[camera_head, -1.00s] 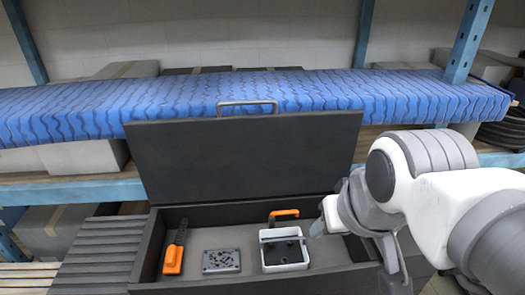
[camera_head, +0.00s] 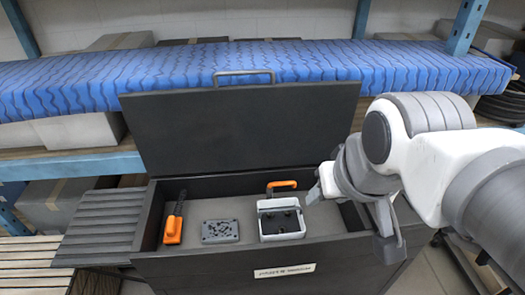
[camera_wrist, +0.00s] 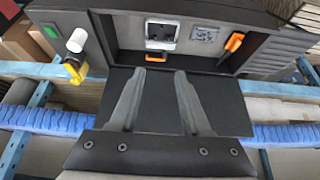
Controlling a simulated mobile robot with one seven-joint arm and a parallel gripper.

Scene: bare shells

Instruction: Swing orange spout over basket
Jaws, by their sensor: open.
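The orange spout (camera_head: 282,184) is a bent bar at the back edge of the white-rimmed basket (camera_head: 281,236), inside a dark open box. In the wrist view the spout (camera_wrist: 156,58) shows just beyond my fingertips, with the basket (camera_wrist: 161,45) behind it. My gripper (camera_head: 350,224) is open and empty, at the right of the basket in the head view. In the wrist view its two fingers (camera_wrist: 159,72) are spread apart, pointing toward the spout and not touching it. The arm hides the box's right part in the head view.
An orange-handled tool (camera_head: 173,226) and a grey perforated block (camera_head: 220,231) lie left of the basket. The raised dark lid (camera_head: 240,130) stands behind. A yellow part (camera_wrist: 75,68) and white cylinder (camera_wrist: 77,40) show left in the wrist view. A blue-covered shelf (camera_head: 60,92) runs behind.

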